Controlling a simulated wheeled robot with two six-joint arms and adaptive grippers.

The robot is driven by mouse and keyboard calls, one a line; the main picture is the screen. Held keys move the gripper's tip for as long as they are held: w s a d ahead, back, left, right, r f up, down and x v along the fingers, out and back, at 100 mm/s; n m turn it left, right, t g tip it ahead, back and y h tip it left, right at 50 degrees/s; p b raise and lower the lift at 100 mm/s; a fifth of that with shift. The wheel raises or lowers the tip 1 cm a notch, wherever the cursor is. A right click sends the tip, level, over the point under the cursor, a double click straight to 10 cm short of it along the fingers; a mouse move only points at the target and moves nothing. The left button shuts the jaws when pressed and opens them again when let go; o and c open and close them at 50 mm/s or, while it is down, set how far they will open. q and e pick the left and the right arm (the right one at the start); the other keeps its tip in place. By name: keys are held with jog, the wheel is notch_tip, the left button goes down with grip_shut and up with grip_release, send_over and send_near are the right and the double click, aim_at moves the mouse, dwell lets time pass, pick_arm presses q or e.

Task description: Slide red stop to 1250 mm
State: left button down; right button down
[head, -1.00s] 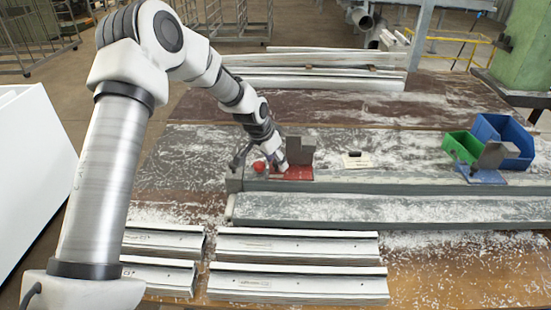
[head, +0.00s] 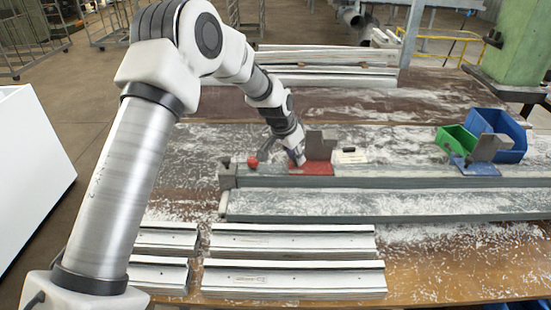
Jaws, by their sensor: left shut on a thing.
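The red stop (head: 312,168) is a red plate with an upright grey block (head: 321,145), sitting on the long grey rail (head: 400,182). It is right of the rail's left end and just left of a small white label plate (head: 349,156). My left gripper (head: 297,160) reaches down to the left side of the stop and is shut on it; its fingertips are small and partly hidden. I cannot read any millimetre marks. My right gripper is not in view.
A red knob (head: 253,162) is at the rail's left end. A blue stop (head: 476,168) with a grey block is further right, in front of green (head: 455,140) and blue (head: 510,135) bins. White profiles (head: 290,240) lie in front. The rail between label and blue stop is clear.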

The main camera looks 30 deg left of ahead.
aim_at(325, 164)
pick_arm(q)
jog(key=w+d, duration=0.1)
jog(key=d, duration=0.1)
jog(key=w+d, duration=0.1)
jog(key=d, duration=0.1)
jog(key=w+d, duration=0.2)
jog(key=shift+d+f, duration=0.1)
jog(key=shift+d, duration=0.2)
jog(key=c, duration=1)
grip_release()
jog(key=shift+o, duration=0.2)
jog(key=v, duration=1.2)
jog(key=shift+w, duration=0.1)
